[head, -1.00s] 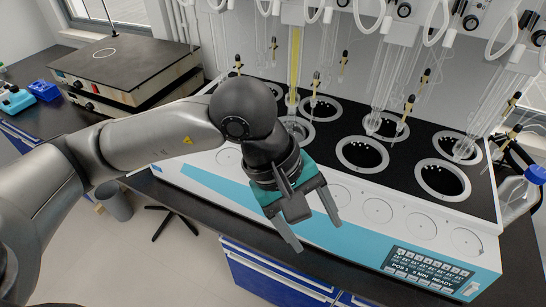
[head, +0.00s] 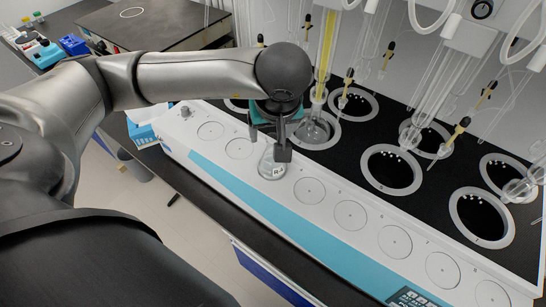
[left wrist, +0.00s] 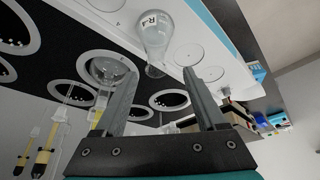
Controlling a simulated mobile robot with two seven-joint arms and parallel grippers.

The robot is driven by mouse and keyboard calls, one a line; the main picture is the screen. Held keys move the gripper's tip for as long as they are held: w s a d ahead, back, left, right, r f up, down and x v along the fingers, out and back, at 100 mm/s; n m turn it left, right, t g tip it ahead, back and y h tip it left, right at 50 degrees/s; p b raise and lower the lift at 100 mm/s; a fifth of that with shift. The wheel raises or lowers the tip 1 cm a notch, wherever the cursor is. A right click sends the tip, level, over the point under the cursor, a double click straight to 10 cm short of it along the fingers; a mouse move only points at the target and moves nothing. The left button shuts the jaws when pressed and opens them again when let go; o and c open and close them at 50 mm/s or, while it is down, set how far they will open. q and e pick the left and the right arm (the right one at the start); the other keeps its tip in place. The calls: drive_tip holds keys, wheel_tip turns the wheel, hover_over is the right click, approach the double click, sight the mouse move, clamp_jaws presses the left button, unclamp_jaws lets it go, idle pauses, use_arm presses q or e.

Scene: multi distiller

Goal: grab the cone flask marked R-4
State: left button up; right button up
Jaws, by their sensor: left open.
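The clear glass cone flask marked R-4 (head: 270,169) stands on the white front ledge of the distiller, among the numbered circles. It also shows in the left wrist view (left wrist: 154,30), its label readable and its narrow neck toward my gripper. My left gripper (head: 268,146) is open and is at the flask, with one finger partly in front of its upper part in the head view. In the left wrist view the open fingers (left wrist: 160,76) are to either side of the neck's line, with nothing clamped between them. My right gripper is not in view.
The distiller's black top (head: 340,150) has several ringed wells behind the ledge. A round glass vessel (head: 318,130) sits in a well close behind my gripper. Glass tubes and a yellow-filled column (head: 328,50) rise there. The ledge right of the flask is free.

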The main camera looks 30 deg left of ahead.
sight(271, 145)
use_arm(q)
drive_tip(key=x, duration=0.2)
drive_tip(key=shift+w+f, duration=0.1)
drive_tip(key=shift+f, duration=0.2)
drive_tip(key=shift+w+a+f, duration=0.15)
drive_tip(key=shift+f, duration=0.25)
drive_tip(key=x, duration=0.5)
drive_tip(key=shift+w+r+p, duration=0.1)
drive_tip(key=shift+w+p, duration=0.05)
drive_tip(key=shift+p, duration=0.2)
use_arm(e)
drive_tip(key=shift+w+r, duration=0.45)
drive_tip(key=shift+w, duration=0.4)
use_arm(q)
clamp_jaws()
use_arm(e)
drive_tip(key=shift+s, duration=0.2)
